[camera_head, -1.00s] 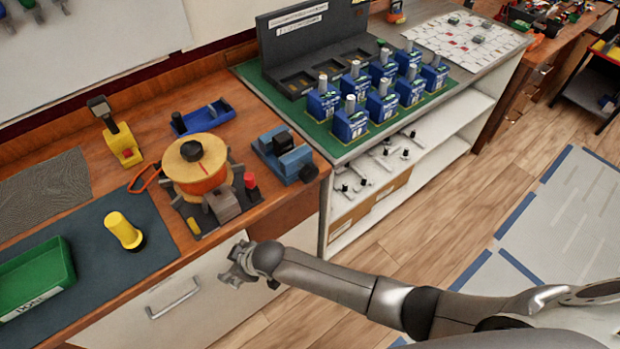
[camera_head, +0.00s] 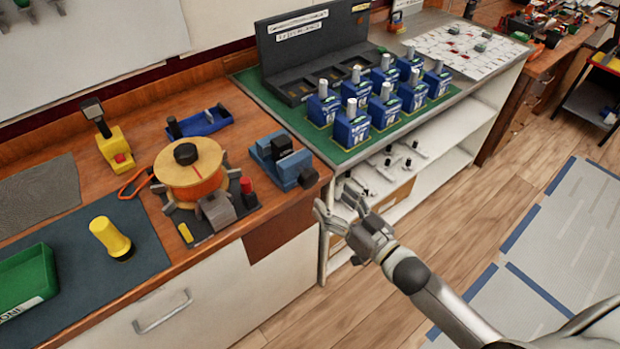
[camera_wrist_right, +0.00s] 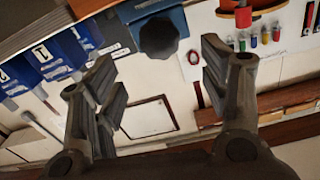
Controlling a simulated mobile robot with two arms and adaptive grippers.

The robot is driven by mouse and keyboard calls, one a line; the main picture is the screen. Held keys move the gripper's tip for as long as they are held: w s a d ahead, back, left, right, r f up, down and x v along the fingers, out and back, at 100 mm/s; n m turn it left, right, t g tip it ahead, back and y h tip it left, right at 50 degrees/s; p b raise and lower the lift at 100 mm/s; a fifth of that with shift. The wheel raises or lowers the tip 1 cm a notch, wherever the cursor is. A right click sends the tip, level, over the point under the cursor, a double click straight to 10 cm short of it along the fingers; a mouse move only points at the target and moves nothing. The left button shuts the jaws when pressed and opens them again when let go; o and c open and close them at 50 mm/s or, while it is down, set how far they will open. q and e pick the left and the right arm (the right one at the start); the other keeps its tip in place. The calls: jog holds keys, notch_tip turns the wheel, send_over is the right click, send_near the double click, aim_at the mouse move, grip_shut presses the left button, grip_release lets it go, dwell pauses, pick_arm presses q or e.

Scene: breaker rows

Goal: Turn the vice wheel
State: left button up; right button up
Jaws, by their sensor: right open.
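The blue vice (camera_head: 272,152) sits at the right front corner of the wooden bench, with its dark wheel (camera_head: 308,177) facing the front edge. In the right wrist view the black lobed wheel (camera_wrist_right: 158,38) shows below the blue vice body (camera_wrist_right: 170,14), between and beyond my fingers. My right gripper (camera_head: 337,208) is open and empty, in front of the bench corner and apart from the wheel. It also shows in the right wrist view (camera_wrist_right: 155,80), with fingers spread wide. My left gripper is not in view.
A spool of orange wire (camera_head: 192,176) stands left of the vice. Blue breakers (camera_head: 350,128) stand in rows on the green mat (camera_head: 250,78) to the right. A white shelf (camera_head: 455,125) lies below them. The floor in front is clear.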

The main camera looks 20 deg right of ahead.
aim_at(312, 182)
jog(key=p+x, duration=0.1)
jog(key=x, duration=0.8)
jog(key=shift+w+a, duration=0.1)
jog(key=shift+w, duration=0.1)
jog(key=c, duration=1)
jog(key=n, duration=0.4)
jog(key=shift+n, duration=0.3)
jog(key=shift+a+n, duration=0.1)
jog(key=shift+n, duration=2.2)
